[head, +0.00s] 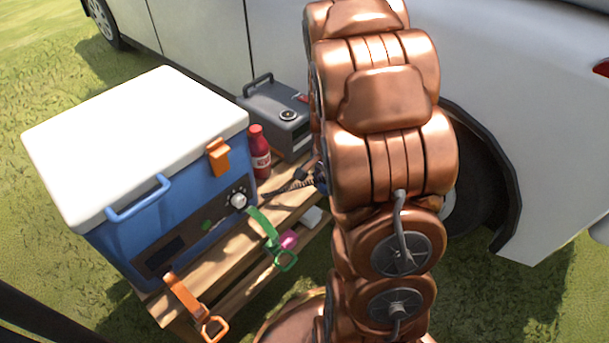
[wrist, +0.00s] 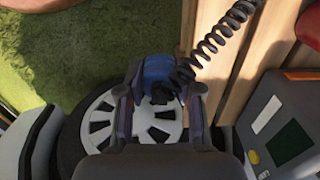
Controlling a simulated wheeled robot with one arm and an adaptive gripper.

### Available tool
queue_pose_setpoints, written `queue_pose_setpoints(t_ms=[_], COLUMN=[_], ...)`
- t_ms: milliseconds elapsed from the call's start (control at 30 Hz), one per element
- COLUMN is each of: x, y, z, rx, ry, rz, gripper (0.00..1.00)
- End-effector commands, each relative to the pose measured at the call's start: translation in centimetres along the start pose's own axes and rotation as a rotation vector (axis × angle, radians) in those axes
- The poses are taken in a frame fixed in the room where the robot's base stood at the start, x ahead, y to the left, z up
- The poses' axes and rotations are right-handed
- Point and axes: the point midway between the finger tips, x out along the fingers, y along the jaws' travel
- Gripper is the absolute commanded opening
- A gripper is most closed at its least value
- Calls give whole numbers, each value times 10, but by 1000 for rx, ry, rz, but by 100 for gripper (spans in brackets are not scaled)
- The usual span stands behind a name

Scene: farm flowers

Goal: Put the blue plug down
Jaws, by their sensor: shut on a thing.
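The blue plug (wrist: 157,70) is between the fingers of my gripper (wrist: 163,88) in the wrist view. The gripper is shut on it. A black coiled cord (wrist: 212,42) runs from the plug up past the wooden table's (wrist: 232,75) planks. In that view the plug appears beside the table's edge, with grass and a car wheel behind it; its height cannot be told. In the head view my copper-coloured arm hides most of the gripper, and only a small dark blue part shows at the arm's left edge. The cord (head: 279,190) shows over the table there.
A blue cooler (head: 165,222) with a white lid, a red bottle (head: 259,152) and a grey power box (head: 279,115) stand on the table. Green (head: 262,222) and orange (head: 187,297) straps hang at its front edge. A white car (head: 530,110) stands close behind.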

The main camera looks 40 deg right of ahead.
Motion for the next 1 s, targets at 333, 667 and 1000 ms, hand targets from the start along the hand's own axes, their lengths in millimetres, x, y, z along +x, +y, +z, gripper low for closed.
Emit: queue_pose_setpoints(t_ms=[333,667,1000], x=[8,11,37], y=[-57,-92,-94], z=[-18,-27,-27], rx=[0,1,1], ry=[4,0,-1], rz=[-3,0,1], gripper=[0,0,0])
